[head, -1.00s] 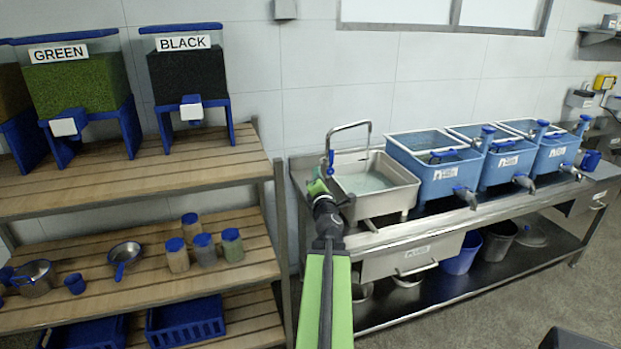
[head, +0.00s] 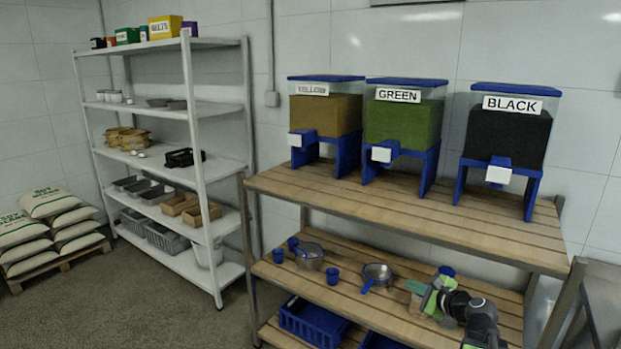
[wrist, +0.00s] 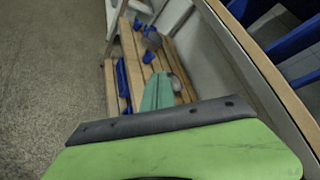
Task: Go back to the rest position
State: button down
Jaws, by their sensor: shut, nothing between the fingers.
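My gripper (head: 418,288) is at the lower right of the head view, in front of the lower board of the wooden rack (head: 400,222). It is shut and empty, and the arm behind it runs down to the bottom edge. In the wrist view, my gripper (wrist: 158,92) shows its teal tip and green body, with the rack's boards beyond it. My arm partly hides the lidded jars; one blue lid (head: 446,271) shows behind it. I cannot tell whether the gripper touches anything.
Yellow, green and black dispensers (head: 402,125) stand on the rack's top. White shelving (head: 195,165) and sacks (head: 50,230) stand left, with open floor (head: 140,310) in front.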

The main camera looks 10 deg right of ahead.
jog(key=s+a+f+n+g+y, duration=0.1)
jog(key=s+a+f+n+g, duration=0.15)
jog(key=a+f+n, duration=0.35)
jog(key=s+a+f+n+g, duration=0.1)
jog(key=a+n+g, duration=0.25)
jog(key=a, duration=0.45)
jog(key=s+a+f+n+g+h+p, duration=0.1)
jog(key=s+a+f+n+g+h, duration=0.4)
jog(key=s+n, duration=0.6)
jog(key=shift+a+f+n+g, duration=0.75)
jog(key=shift+a+n+g, duration=0.25)
jog(key=shift+a+n, duration=0.2)
jog(key=shift+w, duration=0.1)
